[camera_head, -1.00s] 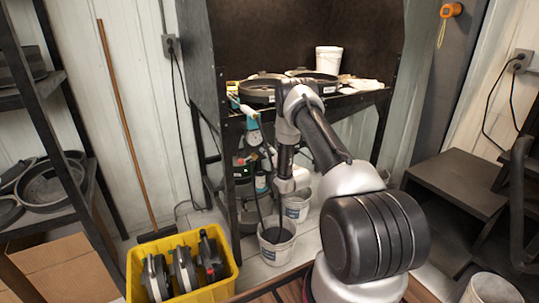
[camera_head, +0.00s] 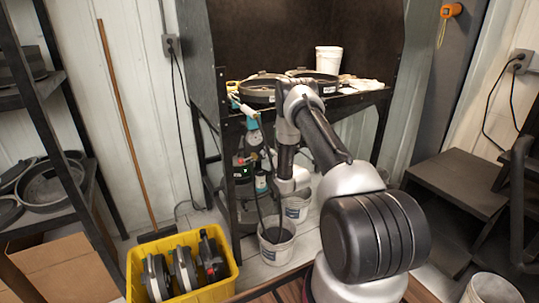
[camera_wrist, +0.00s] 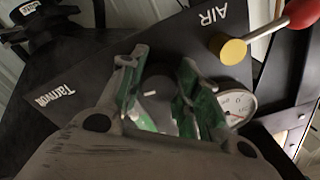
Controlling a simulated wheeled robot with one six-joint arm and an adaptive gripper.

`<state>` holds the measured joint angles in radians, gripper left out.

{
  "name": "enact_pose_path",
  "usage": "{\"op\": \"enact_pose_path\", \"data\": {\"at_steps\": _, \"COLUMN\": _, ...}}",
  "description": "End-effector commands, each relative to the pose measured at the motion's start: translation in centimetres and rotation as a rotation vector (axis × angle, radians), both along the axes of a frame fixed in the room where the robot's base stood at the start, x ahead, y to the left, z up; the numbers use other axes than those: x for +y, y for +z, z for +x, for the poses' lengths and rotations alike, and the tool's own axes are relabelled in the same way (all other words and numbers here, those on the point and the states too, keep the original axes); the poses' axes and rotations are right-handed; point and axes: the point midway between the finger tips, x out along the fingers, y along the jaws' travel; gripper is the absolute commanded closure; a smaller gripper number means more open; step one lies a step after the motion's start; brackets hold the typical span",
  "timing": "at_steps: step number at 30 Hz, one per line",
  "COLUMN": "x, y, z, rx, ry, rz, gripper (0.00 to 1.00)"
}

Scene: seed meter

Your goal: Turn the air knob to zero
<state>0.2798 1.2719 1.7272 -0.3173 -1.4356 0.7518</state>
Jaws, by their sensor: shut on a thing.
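In the wrist view my gripper (camera_wrist: 157,88) is shut, with green-padded fingers on both sides of a dark round knob (camera_wrist: 158,70). I take this to be the air knob. A short pale mark shows between the fingers. The knob sits on a dark panel (camera_wrist: 100,62) with the white word AIR at the top right and other white lettering at the left. The fingers hide much of the knob, so its setting cannot be read. A white round gauge (camera_wrist: 238,104) is right of the fingers, partly covered. In the head view my gripper cannot be made out clearly.
A yellow cap (camera_wrist: 233,51) with a rod and red ball (camera_wrist: 302,12) is close to the right finger. In the head view, a bucket (camera_head: 276,245) stands below my arm. A yellow crate (camera_head: 232,264) is at the lower left, and dark pans (camera_head: 262,88) lie on the bench.

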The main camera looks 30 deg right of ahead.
Motion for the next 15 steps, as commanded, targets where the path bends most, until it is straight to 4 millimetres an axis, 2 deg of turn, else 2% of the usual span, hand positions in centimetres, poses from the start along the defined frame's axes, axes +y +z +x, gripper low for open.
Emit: {"op": "enact_pose_path", "data": {"at_steps": 15, "x": -0.18, "y": -0.14, "z": -0.06, "rx": -0.015, "ry": -0.001, "rz": -0.488, "gripper": 0.91}}
